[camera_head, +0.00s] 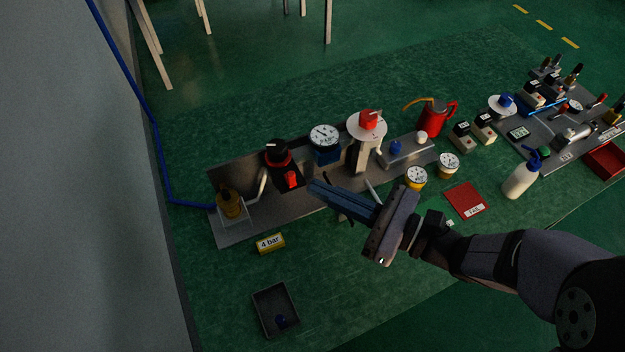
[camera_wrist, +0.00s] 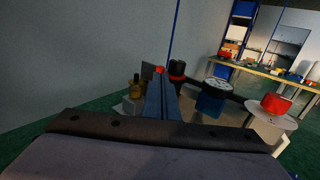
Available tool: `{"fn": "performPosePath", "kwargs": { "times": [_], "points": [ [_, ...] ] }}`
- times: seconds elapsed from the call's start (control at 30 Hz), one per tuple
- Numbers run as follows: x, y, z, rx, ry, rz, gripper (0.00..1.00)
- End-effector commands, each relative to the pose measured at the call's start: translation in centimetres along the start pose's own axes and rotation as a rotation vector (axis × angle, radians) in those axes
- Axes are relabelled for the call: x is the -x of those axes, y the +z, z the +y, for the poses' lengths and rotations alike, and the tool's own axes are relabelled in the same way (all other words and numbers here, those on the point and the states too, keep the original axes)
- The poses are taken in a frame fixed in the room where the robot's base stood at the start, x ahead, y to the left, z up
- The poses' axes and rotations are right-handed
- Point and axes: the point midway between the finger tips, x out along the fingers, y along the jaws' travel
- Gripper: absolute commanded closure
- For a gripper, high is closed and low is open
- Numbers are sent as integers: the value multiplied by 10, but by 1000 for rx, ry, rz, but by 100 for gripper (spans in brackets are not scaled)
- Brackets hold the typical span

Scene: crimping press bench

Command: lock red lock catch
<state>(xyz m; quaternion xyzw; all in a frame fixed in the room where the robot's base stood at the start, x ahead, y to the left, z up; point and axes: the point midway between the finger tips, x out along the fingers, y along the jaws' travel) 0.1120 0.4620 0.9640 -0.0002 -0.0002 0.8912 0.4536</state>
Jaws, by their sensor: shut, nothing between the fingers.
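The red lock catch (camera_head: 291,180) is a small red block on a dark base, in front of a black knob with a red ring (camera_head: 278,153), on the grey metal panel (camera_head: 235,232). In the wrist view a small red piece (camera_wrist: 159,69), likely the catch, shows just past my fingertips. The knob (camera_wrist: 177,70) stands to its right there. My gripper (camera_head: 314,188) is shut and empty, its long blue fingers pointing left. The tips are close to the right of the catch in the head view; I cannot tell whether they touch it.
A white-faced gauge on a blue body (camera_head: 325,137) and a white disc with a red knob (camera_head: 368,123) stand right of the knob. A brown bottle (camera_head: 229,203) is at the panel's left. A "4 bar" sign (camera_head: 270,243) and dark tray (camera_head: 276,310) lie in front.

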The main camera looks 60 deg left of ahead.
Motion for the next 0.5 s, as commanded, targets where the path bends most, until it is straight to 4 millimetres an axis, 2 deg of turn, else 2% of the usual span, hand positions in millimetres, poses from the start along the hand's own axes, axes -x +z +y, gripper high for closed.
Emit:
{"fn": "performPosePath", "kwargs": {
  "times": [0.2, 0.5],
  "points": [
    [-22, 1, 0, 0, 1, 1, 100],
    [-28, 0, 0, -1, 0, 0, 100]
  ]
}}
